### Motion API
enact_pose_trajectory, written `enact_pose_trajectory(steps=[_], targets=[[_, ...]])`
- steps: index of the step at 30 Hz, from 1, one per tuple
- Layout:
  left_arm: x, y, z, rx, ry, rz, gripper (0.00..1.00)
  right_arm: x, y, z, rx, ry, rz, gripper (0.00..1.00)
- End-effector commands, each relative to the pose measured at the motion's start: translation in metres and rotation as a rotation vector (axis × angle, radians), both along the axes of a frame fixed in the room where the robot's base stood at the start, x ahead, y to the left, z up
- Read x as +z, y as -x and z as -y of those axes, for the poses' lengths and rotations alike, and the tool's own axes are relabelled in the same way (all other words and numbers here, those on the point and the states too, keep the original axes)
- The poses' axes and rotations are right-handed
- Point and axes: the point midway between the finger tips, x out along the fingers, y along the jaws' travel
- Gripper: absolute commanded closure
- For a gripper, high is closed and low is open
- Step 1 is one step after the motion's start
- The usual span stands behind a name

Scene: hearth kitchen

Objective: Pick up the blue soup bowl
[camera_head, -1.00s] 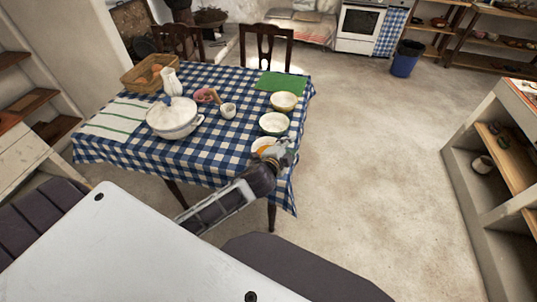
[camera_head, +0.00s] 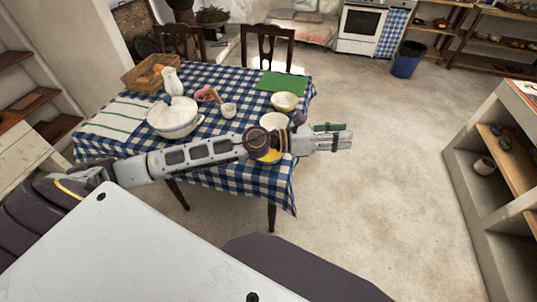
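The table holds a row of bowls near its right edge. The far one is yellow outside and pale inside (camera_head: 284,102). A second bowl with a pale inside (camera_head: 273,121) stands nearer me, its front partly covered by my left arm. No bowl looks clearly blue. The place of a third, nearest bowl is mostly behind my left wrist; some yellow shows there. My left gripper (camera_head: 335,139) points right, past the table's right edge, over the floor in the picture. A green strip shows along its upper side; I cannot tell whether its fingers are apart. My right gripper is out of view.
Chairs stand behind.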

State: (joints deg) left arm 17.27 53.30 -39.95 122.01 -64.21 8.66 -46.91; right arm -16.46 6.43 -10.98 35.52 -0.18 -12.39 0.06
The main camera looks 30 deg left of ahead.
Motion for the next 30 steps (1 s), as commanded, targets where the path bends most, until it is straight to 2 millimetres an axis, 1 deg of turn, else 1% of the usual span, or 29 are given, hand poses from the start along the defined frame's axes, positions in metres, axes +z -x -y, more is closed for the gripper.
enact_pose_trajectory(steps=[1, 4, 8, 11, 14, 17, 20, 21, 23, 24, 26, 27, 30], targets=[[-0.005, 0.004, -0.002, -0.036, -0.079, 0.046, 0.67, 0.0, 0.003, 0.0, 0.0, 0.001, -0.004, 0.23], [-0.018, 0.013, -0.006, -0.111, -0.238, 0.133, 0.67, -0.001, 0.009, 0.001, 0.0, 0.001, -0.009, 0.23], [-0.039, 0.021, -0.02, -0.205, -0.448, 0.235, 0.67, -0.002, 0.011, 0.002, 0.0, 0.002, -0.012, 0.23], [-0.056, 0.026, -0.039, -0.276, -0.61, 0.303, 0.67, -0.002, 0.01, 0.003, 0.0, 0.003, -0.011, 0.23], [-0.073, 0.029, -0.063, -0.347, -0.774, 0.36, 0.67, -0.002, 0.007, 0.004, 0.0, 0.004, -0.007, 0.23], [-0.089, 0.03, -0.093, -0.416, -0.938, 0.404, 0.67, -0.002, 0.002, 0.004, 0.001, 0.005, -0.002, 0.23], [-0.101, 0.03, -0.128, -0.483, -1.101, 0.437, 0.67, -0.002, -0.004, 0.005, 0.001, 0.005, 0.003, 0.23], [-0.106, 0.031, -0.143, -0.511, -1.165, 0.444, 0.67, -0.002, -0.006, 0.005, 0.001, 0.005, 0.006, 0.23], [-0.111, 0.031, -0.168, -0.551, -1.261, 0.454, 0.67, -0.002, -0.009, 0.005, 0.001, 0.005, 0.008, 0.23], [-0.113, 0.031, -0.185, -0.577, -1.325, 0.456, 0.67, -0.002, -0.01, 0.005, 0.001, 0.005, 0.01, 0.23], [-0.116, 0.031, -0.21, -0.614, -1.414, 0.456, 0.67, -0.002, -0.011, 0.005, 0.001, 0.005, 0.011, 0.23], [-0.117, 0.032, -0.225, -0.639, -1.468, 0.453, 0.67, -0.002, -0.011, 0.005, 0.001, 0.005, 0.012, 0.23], [-0.118, 0.033, -0.26, -0.689, -1.579, 0.439, 0.67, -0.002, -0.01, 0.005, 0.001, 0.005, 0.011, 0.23]])
